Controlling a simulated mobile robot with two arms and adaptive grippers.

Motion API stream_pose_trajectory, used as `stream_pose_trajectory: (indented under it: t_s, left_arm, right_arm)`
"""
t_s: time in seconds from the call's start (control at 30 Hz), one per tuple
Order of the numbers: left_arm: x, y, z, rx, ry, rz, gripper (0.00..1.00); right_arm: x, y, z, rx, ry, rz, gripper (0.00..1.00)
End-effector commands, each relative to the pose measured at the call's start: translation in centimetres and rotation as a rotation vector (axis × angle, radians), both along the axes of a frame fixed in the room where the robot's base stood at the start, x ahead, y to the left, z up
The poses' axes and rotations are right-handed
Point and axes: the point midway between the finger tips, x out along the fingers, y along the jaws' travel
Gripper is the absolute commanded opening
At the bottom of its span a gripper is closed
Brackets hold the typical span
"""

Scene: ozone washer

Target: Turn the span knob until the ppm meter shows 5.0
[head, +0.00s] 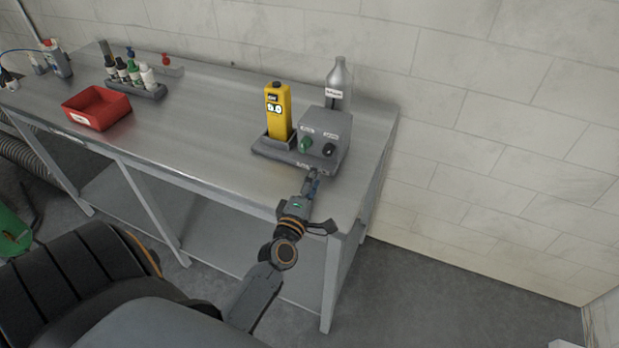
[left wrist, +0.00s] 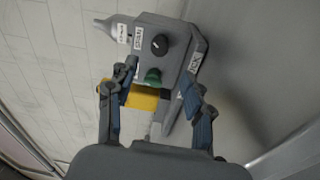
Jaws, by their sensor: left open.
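The grey control box (head: 325,125) stands at the right end of the workbench. Its front has a green knob (head: 305,145) on the left and a black knob (head: 328,150) on the right. In the left wrist view, the label beside the black knob (left wrist: 160,44) appears to read SPAN. The yellow ppm meter (head: 278,120) stands upright left of the box; its display shows a one-decimal number, first digit unclear, 5 or 9. My left gripper (head: 312,183) is open and empty in front of the box. In the left wrist view, the green knob (left wrist: 153,76) appears between its fingers, without visible contact.
A grey bottle (head: 340,80) stands behind the box. A red bin (head: 96,108) and a rack of small bottles (head: 140,88) are at the left of the workbench (head: 205,130). The bench top between bin and meter is clear. A wall runs behind.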

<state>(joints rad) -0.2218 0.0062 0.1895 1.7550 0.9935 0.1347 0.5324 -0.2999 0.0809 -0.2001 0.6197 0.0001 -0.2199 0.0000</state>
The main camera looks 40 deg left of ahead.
Motion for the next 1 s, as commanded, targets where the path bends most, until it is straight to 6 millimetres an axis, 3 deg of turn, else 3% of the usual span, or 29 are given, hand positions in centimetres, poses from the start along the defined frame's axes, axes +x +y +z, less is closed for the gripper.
stream_pose_trajectory:
  t_s: [0.1, 0.3, 1.0]
  left_arm:
    - [-1.9, -0.6, -0.2, 0.000, 0.002, -0.001, 0.51]
    - [-3.3, -1.0, -0.2, 0.001, 0.000, 0.000, 0.51]
    - [-3.4, -1.0, -0.2, 0.000, 0.000, 0.000, 0.51]
  right_arm:
    - [0.0, 0.1, 0.0, 0.001, 0.000, 0.000, 0.68]
    - [0.0, 0.1, 0.0, 0.001, 0.000, 0.000, 0.68]
    - [0.2, 0.2, 0.0, 0.003, -0.002, -0.001, 0.68]
